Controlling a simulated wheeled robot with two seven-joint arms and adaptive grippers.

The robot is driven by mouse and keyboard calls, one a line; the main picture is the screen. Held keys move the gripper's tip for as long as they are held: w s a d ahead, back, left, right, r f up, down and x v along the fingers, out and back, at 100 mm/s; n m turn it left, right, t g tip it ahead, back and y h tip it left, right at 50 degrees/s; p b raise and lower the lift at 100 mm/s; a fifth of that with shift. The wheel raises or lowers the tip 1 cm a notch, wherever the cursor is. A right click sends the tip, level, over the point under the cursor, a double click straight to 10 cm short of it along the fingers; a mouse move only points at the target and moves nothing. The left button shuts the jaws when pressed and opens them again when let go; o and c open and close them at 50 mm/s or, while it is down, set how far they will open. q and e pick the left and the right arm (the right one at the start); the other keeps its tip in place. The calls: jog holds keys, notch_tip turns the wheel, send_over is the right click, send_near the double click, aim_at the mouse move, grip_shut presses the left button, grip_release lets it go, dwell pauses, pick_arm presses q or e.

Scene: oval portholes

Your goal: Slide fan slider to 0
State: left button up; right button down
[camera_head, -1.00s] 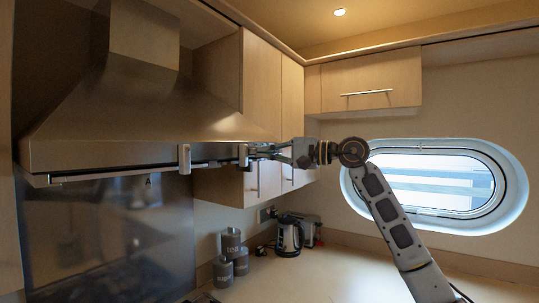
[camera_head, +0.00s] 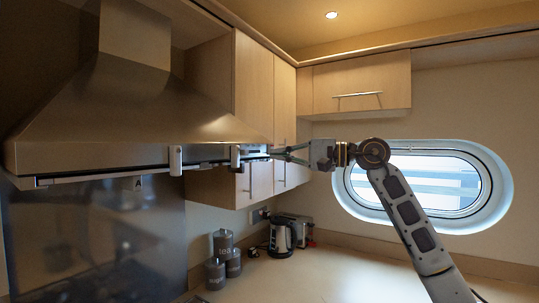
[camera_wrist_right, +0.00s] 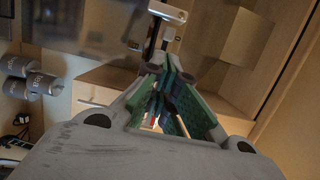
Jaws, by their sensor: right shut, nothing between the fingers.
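The steel range hood (camera_head: 120,120) fills the left of the head view. Two pale slider knobs sit on its front rail: a left one (camera_head: 175,160) and a right one (camera_head: 236,156) near the hood's right end. I cannot read which is the fan slider or any scale. My right gripper (camera_head: 272,153) is shut and empty, its tips just right of the right knob with a small apparent gap. In the wrist view its green fingers (camera_wrist_right: 165,68) point toward a pale block on a stem (camera_wrist_right: 167,12), likely a knob. My left gripper is not in view.
Wall cabinets (camera_head: 253,85) stand behind the gripper, and another cabinet (camera_head: 360,85) is above the oval porthole (camera_head: 425,185). Grey canisters (camera_head: 222,258) and a kettle (camera_head: 281,238) stand on the counter below. The air right of the hood is open.

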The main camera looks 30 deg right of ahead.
jog(key=shift+v, duration=2.8)
